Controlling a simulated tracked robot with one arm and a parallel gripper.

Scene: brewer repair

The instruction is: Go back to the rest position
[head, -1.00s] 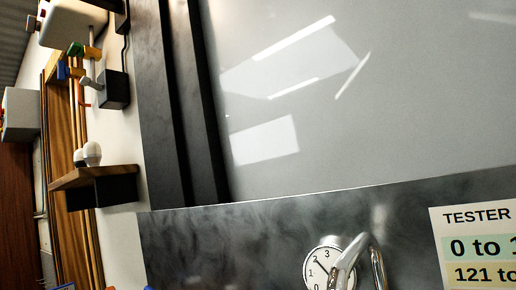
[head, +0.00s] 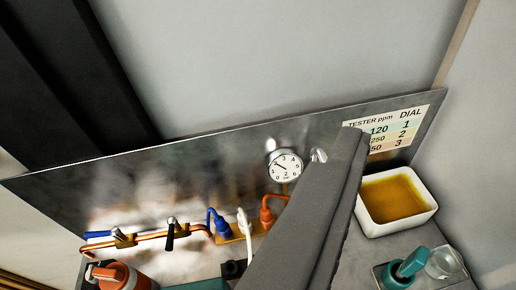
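My gripper's fingers do not show in the head view. A long dark grey beam, which looks like part of my own arm, runs from the lower middle up to the right and hides part of the counter and wall panel. Behind it is a metal back panel (head: 160,165) with a round dial gauge (head: 285,166) and a tester chart (head: 392,128) listing ppm and dial values.
Copper pipe (head: 150,238) with valves runs along the panel at left. Blue (head: 220,222) and orange fittings (head: 267,213) stand at the middle. A white tub of amber liquid (head: 396,199), a glass jar (head: 444,262) and a teal-handled item (head: 408,266) are at right.

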